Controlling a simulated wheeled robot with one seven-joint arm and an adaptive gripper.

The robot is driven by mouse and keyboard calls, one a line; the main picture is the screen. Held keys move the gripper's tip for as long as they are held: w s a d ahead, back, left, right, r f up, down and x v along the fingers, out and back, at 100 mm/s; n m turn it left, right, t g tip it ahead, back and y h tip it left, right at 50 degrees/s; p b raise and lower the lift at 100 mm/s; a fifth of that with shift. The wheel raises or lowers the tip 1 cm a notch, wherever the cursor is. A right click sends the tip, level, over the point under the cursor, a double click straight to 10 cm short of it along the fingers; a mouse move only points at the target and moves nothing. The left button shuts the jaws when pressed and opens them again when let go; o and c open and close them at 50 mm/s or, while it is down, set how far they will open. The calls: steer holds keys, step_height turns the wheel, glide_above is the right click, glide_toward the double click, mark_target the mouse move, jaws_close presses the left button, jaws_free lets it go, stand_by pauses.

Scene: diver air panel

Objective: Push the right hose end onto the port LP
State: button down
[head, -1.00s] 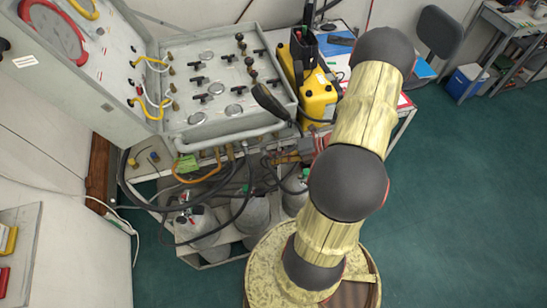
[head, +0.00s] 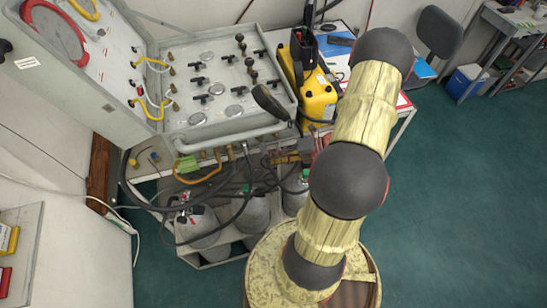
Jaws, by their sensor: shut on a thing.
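The grey air panel case (head: 180,140) stands open on the bench, with gauges and black valves on its face. Short ports and fittings (head: 231,152) show small along its front edge, and I cannot read which is LP. Several dark hoses (head: 235,188) loop below that edge. The right hose end itself is too small and covered to make out, and I see no clear contact with a port.
Grey cylinders (head: 202,226) stand on a shelf under the hoses. A yellow unit (head: 317,98) stands right of the panel.

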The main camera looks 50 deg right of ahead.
steer(key=shift+w+d+r, duration=0.1)
steer(key=shift+w+d, duration=0.65)
steer(key=shift+w, duration=0.3)
stand_by(0.9)
steer(key=c, duration=2.1)
jaws_free()
steer(key=shift+w, duration=0.15)
steer(key=o, duration=0.4)
steer(key=v, duration=1.2)
